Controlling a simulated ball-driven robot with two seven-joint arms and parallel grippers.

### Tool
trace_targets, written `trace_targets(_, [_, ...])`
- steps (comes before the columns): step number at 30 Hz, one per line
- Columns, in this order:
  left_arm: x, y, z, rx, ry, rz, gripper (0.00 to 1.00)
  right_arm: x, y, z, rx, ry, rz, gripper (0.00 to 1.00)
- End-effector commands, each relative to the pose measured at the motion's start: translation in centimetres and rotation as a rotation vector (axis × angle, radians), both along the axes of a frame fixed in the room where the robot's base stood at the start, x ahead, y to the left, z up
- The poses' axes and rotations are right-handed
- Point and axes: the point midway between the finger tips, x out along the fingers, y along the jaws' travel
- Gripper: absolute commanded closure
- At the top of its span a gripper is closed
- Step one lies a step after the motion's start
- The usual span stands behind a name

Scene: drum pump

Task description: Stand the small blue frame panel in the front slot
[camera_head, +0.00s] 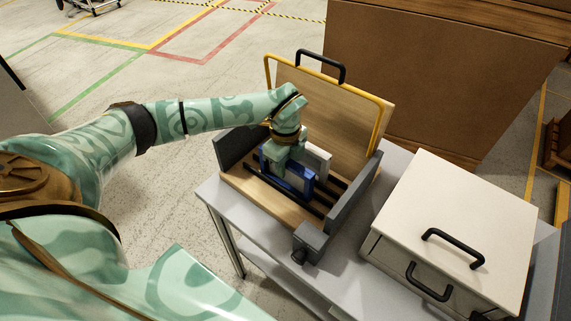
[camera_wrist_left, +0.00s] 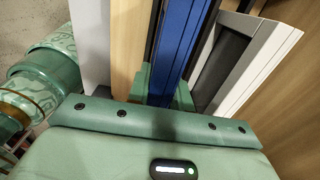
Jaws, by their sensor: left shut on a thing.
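The small blue frame panel (camera_head: 300,184) stands upright over the wooden slotted base of the rack (camera_head: 262,198). It also shows in the left wrist view (camera_wrist_left: 183,42), running between my fingers. My left gripper (camera_head: 283,160) comes down from above and is shut on the blue panel; its fingertips also show in the left wrist view (camera_wrist_left: 163,88). Dark slots (camera_head: 308,203) run across the base. The panel's lower edge is near them, but I cannot tell whether it sits in the front slot. My right gripper is not in view.
A white-grey frame panel (camera_head: 319,160) stands just behind the blue one. Behind it rises a large wooden panel (camera_head: 350,118) with a yellow frame and black handle. Dark grey walls (camera_head: 352,196) flank the base. A white drawer cabinet (camera_head: 460,215) stands right on the grey table (camera_head: 212,192).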

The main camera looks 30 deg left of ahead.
Motion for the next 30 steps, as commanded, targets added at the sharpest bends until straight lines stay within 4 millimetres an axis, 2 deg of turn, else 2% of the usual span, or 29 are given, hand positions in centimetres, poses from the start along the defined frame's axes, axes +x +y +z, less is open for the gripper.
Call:
trace_targets(1, [0.0, 0.0, -0.2, 0.0, 0.0, 0.0, 1.0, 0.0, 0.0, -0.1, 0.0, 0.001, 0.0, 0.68])
trace_targets(2, [0.0, 0.0, -0.2, 0.0, 0.001, 0.0, 0.7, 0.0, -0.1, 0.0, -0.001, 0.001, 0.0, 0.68])
trace_targets(3, [0.0, 0.0, -0.1, 0.0, 0.001, 0.0, 0.59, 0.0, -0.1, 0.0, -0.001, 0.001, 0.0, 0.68])
trace_targets(4, [0.0, 0.0, -0.1, 0.0, 0.001, 0.0, 0.57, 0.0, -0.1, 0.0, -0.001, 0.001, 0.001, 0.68])
trace_targets(14, [0.0, 0.0, 0.4, 0.0, 0.0, 0.0, 0.57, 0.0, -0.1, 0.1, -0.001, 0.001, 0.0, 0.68])
trace_targets(17, [0.1, 0.0, 1.9, 0.0, -0.003, -0.001, 0.57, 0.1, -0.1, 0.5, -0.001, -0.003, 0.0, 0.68])
trace_targets(25, [0.1, 0.0, 8.4, 0.0, -0.004, 0.0, 0.57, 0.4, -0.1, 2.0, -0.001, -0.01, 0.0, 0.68])
trace_targets(30, [0.1, 0.0, 11.1, 0.0, -0.003, 0.0, 0.57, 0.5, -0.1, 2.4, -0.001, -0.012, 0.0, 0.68])
